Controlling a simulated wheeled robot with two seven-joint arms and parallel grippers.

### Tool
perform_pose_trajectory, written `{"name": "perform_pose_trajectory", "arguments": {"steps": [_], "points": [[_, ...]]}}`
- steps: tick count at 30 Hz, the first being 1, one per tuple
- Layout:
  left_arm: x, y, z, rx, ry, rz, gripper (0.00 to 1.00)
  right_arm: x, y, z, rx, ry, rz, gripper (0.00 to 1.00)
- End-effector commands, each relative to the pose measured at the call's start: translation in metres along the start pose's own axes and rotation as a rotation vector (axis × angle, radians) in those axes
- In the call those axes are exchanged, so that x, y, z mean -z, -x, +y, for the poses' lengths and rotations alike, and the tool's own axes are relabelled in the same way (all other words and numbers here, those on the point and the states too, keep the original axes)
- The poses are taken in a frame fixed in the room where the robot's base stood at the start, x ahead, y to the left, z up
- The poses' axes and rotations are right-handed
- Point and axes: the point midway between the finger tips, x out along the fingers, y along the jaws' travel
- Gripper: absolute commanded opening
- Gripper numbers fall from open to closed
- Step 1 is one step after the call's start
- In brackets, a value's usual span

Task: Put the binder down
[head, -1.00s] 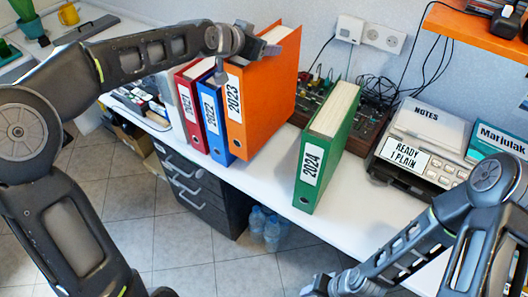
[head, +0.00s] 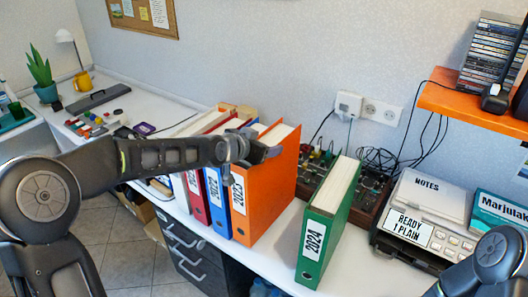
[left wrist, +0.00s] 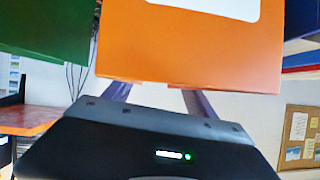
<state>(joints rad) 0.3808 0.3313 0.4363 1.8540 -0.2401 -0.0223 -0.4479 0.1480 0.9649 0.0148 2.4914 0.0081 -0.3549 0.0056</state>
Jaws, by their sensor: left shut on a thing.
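The orange binder (head: 268,195) with a 2023 label is upright beside the blue binder (head: 217,205) labelled 2022, at the desk's front edge. My left gripper (head: 262,148) is shut on the top of its spine side. The wrist view also shows the orange binder (left wrist: 190,50) between the two fingers (left wrist: 158,100).
A red binder (head: 192,200) stands left of the blue one. A green binder (head: 328,225) labelled 2024 stands to the right, with a gap between. A device with a label (head: 408,228) and an electronics board (head: 372,195) are farther right. An orange shelf (head: 455,105) hangs above.

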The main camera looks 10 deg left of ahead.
Motion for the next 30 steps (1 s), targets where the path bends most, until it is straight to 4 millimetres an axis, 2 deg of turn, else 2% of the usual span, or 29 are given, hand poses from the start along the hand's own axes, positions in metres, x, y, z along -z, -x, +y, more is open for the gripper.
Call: {"name": "perform_pose_trajectory", "arguments": {"steps": [7, 19, 20, 23, 30], "points": [[-0.022, -0.012, 0.003, 0.001, 0.000, 0.004, 0.00, -0.001, 0.007, -0.002, -0.002, -0.002, -0.002, 0.36], [-0.026, -0.015, 0.003, 0.002, -0.001, 0.006, 0.00, -0.001, 0.003, -0.001, -0.002, -0.001, -0.001, 0.36], [-0.030, -0.015, 0.004, 0.000, 0.001, -0.001, 0.66, -0.001, 0.003, -0.001, -0.002, -0.001, -0.001, 0.36], [-0.029, -0.015, 0.004, 0.000, 0.001, -0.001, 0.74, -0.001, 0.004, -0.001, -0.001, -0.001, -0.001, 0.36], [-0.028, -0.015, 0.004, 0.000, 0.001, -0.001, 0.75, -0.001, 0.004, -0.001, -0.001, -0.001, -0.001, 0.36]]}}
